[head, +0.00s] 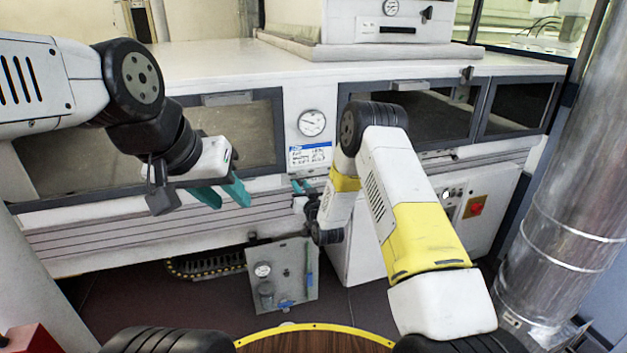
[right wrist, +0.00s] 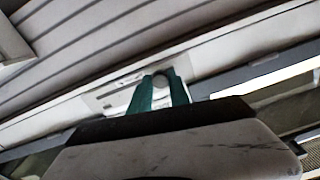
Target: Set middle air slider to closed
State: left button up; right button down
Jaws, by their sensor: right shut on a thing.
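My right gripper (head: 302,186) reaches to the front of the white machine, just below the pressure gauge and blue-headed label. In the right wrist view its teal fingers (right wrist: 160,93) are closed around a small grey rounded knob (right wrist: 161,78), which looks like the air slider's handle. A pale plate with dark markings (right wrist: 115,95) lies behind the fingers. The rest of the slider is hidden by the fingers, so its setting cannot be read.
The gauge (head: 311,123) sits above the label (head: 310,154), between dark windows (head: 440,112). A grey panel (head: 282,275) with a small gauge stands low in front. A metal duct (head: 565,215) rises at right. A red switch (head: 474,207) is on the lower cabinet.

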jog(key=shift+s+a, duration=0.2)
jog(key=shift+a, duration=0.35)
jog(key=shift+s+a, duration=0.2)
jog(key=shift+a, duration=0.35)
jog(key=c, duration=1.2)
grip_release()
jog(key=shift+a, duration=0.1)
jog(key=shift+c, duration=0.2)
jog(key=shift+s, duration=0.1)
jog(key=v, duration=0.7)
jog(key=shift+s+d, duration=0.2)
jog(key=shift+s, duration=0.1)
